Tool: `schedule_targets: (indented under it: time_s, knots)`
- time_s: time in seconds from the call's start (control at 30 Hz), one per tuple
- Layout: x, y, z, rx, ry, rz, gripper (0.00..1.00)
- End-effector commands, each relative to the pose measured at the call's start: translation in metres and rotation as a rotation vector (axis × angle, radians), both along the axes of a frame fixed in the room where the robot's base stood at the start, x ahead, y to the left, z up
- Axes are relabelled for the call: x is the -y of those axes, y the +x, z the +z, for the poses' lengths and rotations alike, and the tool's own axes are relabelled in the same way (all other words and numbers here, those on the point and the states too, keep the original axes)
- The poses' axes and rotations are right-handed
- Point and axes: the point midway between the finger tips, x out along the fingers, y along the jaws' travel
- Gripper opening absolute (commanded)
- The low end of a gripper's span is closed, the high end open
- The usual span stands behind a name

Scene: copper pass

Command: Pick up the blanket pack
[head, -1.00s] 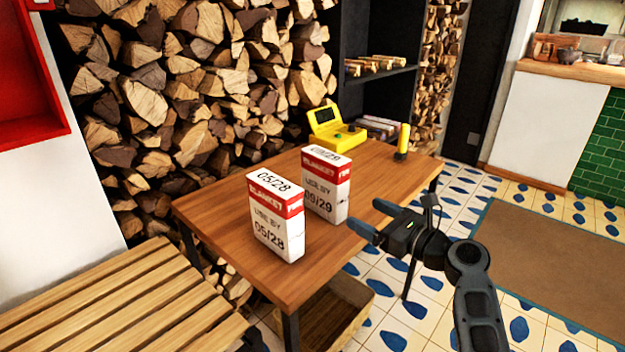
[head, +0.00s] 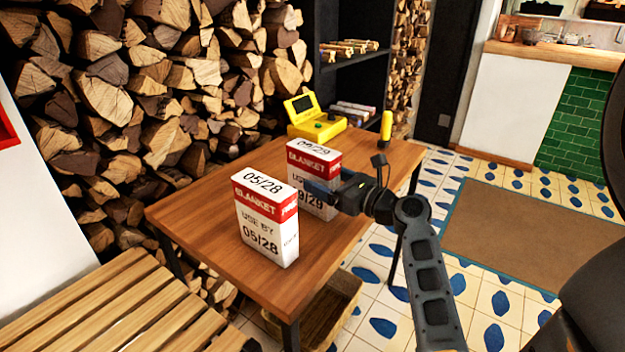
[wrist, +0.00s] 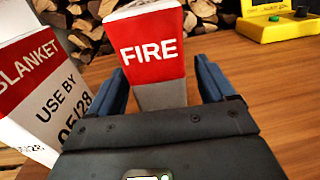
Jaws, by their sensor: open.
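Two white and red blanket packs stand upright on the wooden table. The nearer pack (head: 265,222), marked 05/28, is at the left; it also shows at the left of the wrist view (wrist: 42,88). The farther pack (head: 314,158), with a use-by ending in 9/29, is behind it and to the right. My gripper (head: 322,192) is at the right side of this farther pack and hides part of it. In the wrist view, the open blue fingers lie on either side of the farther pack's narrow FIRE side (wrist: 155,50). I cannot tell whether they touch it.
The table (head: 215,225) also bears a yellow case (head: 318,124) and a yellow torch-like object (head: 386,126) at the back. A slatted bench (head: 110,305) is at the lower left. Stacked firewood lines the wall behind. A wooden crate sits under the table.

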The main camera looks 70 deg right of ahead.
Motion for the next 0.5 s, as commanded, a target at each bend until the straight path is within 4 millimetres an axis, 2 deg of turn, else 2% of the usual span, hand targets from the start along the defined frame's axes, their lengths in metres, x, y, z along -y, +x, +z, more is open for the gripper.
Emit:
schedule_targets:
  time_s: [0.2,0.47,0.5]
  knots:
    - [0.009,0.023,0.000,0.000,0.000,-0.001,0.83]
    - [0.009,0.026,0.000,0.000,0.001,-0.001,0.83]
    - [0.009,0.026,0.000,0.000,0.001,-0.001,0.80]
